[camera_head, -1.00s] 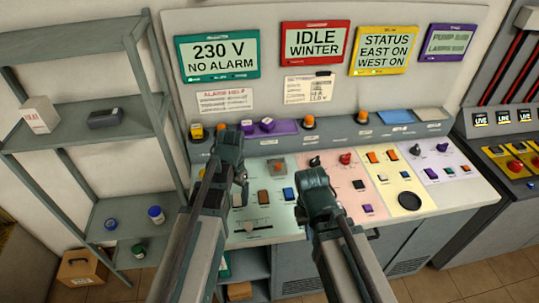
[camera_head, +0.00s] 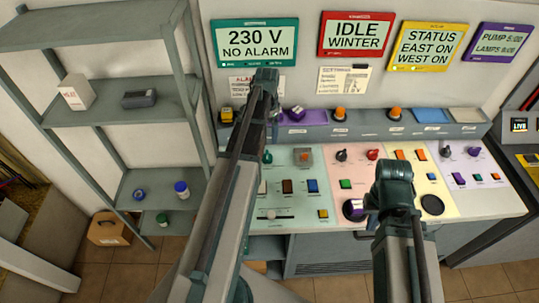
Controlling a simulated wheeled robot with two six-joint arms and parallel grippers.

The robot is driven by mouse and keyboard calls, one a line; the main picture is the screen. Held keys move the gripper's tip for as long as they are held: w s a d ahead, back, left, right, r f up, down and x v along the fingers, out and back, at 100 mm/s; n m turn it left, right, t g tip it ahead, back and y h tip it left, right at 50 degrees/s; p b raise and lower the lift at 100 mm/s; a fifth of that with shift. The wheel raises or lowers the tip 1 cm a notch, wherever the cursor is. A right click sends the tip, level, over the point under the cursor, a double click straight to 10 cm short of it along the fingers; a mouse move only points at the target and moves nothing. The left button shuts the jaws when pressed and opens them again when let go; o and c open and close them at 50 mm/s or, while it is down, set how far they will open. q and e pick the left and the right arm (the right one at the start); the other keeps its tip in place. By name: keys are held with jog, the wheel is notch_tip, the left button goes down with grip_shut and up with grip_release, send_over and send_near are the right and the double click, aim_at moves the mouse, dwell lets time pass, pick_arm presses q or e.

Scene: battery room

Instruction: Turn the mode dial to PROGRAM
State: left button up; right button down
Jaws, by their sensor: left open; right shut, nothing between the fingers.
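The sloped console has coloured panels with several knobs. A black knob (camera_head: 341,155) and a red knob (camera_head: 372,154) sit at the top of the pink panel (camera_head: 352,172). A grey knob (camera_head: 445,152) and a purple knob (camera_head: 470,152) sit on the lilac panel. Labels are too small to read, so I cannot tell which is the mode dial. My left gripper (camera_head: 265,78) is open, in front of the green-framed display. My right gripper (camera_head: 394,168) is shut and empty, over the border of the pink and yellow panels, hiding part of both.
Displays hang behind the console: green (camera_head: 255,44) reads 230 V NO ALARM, red (camera_head: 356,35) IDLE WINTER, yellow (camera_head: 430,46) STATUS EAST ON WEST ON, purple (camera_head: 499,43) PUMP and LAMPS. A ledge (camera_head: 370,131) carries small parts. Grey shelves (camera_head: 95,100) stand left.

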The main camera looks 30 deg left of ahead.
aim_at(267, 155)
pick_arm(q)
notch_tip(267, 155, down, 13)
jog(key=b, duration=1.2)
jog(key=c, duration=1.3)
jog(key=shift+s+n, duration=0.1)
jog(key=shift+n, duration=0.5)
jog(key=n, duration=0.3)
jog(key=shift+n, duration=2.3)
